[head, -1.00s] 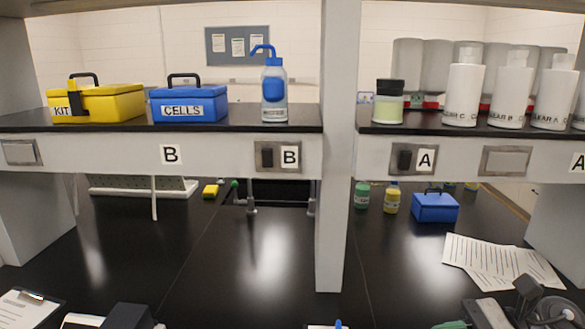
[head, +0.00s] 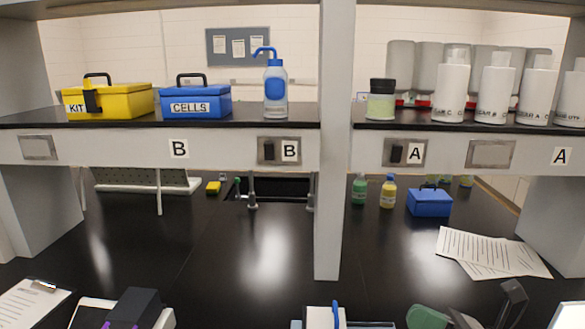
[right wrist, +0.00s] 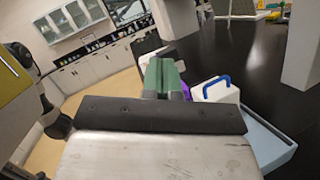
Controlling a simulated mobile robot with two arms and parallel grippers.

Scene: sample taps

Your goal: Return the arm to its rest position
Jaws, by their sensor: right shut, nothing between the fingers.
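My right gripper (head: 428,317) shows at the bottom right of the head view, with its green fingers partly cut off by the lower edge. In the right wrist view its green fingertips (right wrist: 163,76) are together with nothing between them. They are in front of the dark box in that picture, and the white box with the blue handle is just to their right. I see no contact with either. My left gripper is not in view.
A white box (right wrist: 218,92) with a blue handle is by a light blue tray (right wrist: 272,140). A dark box (head: 138,307) is at the bottom left. Papers (head: 490,252) lie at the right. A post (head: 328,200) stands mid-bench; a shelf (head: 100,150) crosses above. The bench middle is clear.

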